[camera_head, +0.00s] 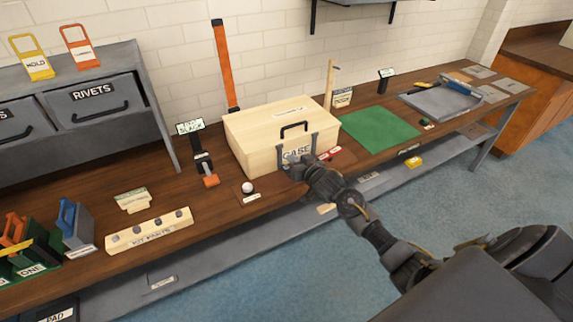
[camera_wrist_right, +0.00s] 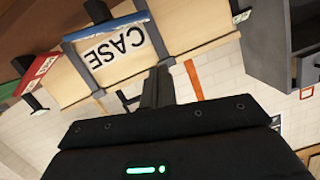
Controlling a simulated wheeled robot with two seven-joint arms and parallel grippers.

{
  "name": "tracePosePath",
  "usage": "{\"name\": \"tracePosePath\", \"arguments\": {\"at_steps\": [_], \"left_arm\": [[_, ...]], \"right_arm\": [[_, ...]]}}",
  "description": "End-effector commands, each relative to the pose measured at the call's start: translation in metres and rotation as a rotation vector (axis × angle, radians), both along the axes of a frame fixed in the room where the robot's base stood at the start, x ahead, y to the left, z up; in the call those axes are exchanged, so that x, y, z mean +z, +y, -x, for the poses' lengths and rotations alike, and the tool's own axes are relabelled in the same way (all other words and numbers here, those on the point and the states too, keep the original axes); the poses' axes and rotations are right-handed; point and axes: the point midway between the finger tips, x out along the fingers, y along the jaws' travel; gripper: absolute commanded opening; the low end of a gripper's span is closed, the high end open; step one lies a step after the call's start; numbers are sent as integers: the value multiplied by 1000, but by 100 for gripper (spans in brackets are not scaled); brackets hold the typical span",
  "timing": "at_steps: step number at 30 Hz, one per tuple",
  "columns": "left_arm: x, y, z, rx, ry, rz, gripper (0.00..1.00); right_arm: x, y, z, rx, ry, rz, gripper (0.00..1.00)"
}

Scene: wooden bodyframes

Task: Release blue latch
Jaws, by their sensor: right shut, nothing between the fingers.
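A pale wooden case (camera_head: 260,135) with a CASE label and a black top handle stands on the bench. Dark bluish-grey latch hardware (camera_head: 314,142) flanks the label on its front. In the right wrist view the case (camera_wrist_right: 188,22) is rotated, and the latch hardware (camera_wrist_right: 105,27) runs along the label with an arm on either side. My right gripper (camera_head: 292,166) is at the lower front of the case, close to the latch hardware; contact is unclear. Its shut fingers (camera_wrist_right: 158,88) hold nothing. My left gripper is not in view.
A red-labelled item (camera_head: 331,153) lies right of the case. A white ball (camera_head: 248,187) on a small base and an orange-tipped clamp (camera_head: 208,180) are left. A green mat (camera_head: 380,136) and grey tray (camera_head: 440,103) are farther right.

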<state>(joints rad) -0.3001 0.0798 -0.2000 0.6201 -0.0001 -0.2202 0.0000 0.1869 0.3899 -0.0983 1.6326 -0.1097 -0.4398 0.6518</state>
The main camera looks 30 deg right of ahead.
Motion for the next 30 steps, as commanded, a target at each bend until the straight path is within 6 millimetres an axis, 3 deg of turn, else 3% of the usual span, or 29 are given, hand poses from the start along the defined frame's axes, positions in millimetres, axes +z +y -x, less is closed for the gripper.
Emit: {"name": "tracePosePath", "arguments": {"at_steps": [5,9,15,30], "left_arm": [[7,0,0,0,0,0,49],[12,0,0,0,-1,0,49],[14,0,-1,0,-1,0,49],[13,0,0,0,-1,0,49]], "right_arm": [[-6,1,-34,0,1,-1,0],[-30,6,-30,1,4,0,0],[-44,9,-30,0,1,0,0],[-49,11,-30,1,0,25,0]]}}
